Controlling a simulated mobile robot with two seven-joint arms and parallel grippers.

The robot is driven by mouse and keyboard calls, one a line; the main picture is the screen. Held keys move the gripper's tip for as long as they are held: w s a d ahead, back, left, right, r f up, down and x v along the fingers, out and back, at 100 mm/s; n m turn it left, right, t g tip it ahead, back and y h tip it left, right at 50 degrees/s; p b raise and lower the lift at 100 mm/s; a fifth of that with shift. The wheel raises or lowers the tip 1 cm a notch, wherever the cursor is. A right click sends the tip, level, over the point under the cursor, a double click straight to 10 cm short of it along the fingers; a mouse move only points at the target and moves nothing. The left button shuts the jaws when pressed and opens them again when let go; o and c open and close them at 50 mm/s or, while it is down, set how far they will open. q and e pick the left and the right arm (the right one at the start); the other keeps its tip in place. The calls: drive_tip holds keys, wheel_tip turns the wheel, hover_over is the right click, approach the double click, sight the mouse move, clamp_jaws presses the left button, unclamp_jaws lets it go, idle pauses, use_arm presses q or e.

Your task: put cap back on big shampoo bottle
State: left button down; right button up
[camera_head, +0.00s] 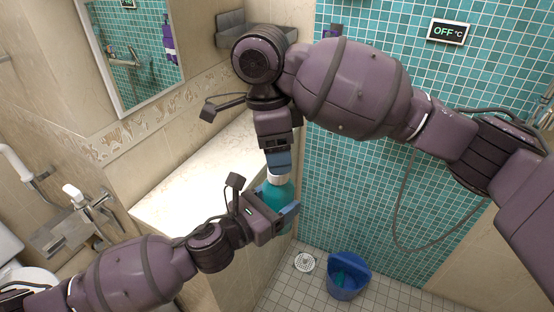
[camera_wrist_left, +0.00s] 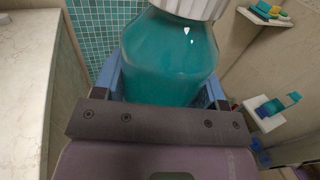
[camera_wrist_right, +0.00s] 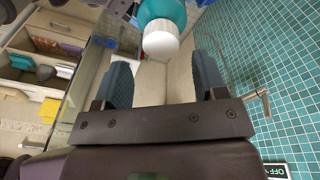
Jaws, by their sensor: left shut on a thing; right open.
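The big shampoo bottle (camera_head: 275,196) is teal and held upright over the counter's right edge. It fills the middle of the left wrist view (camera_wrist_left: 170,62). A white ribbed cap (camera_wrist_left: 192,8) sits on its neck; whether it is fully seated I cannot tell. My left gripper (camera_head: 278,207) is shut around the bottle's body. My right gripper (camera_head: 278,160) is open and points down just above the cap. In the right wrist view the cap (camera_wrist_right: 160,40) lies beyond and between the two open fingers (camera_wrist_right: 163,80). No contact with the cap is clear.
A pale stone counter (camera_head: 180,195) lies left of the bottle, its visible top clear. A blue bucket (camera_head: 346,280) stands on the tiled floor below. A mirror (camera_head: 135,45) hangs at the upper left, a teal tiled wall (camera_head: 350,190) at the right. Shelves (camera_wrist_right: 55,50) hold several items.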

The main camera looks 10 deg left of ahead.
drive_tip(key=shift+r, duration=0.55)
drive_tip(key=shift+c, duration=0.3)
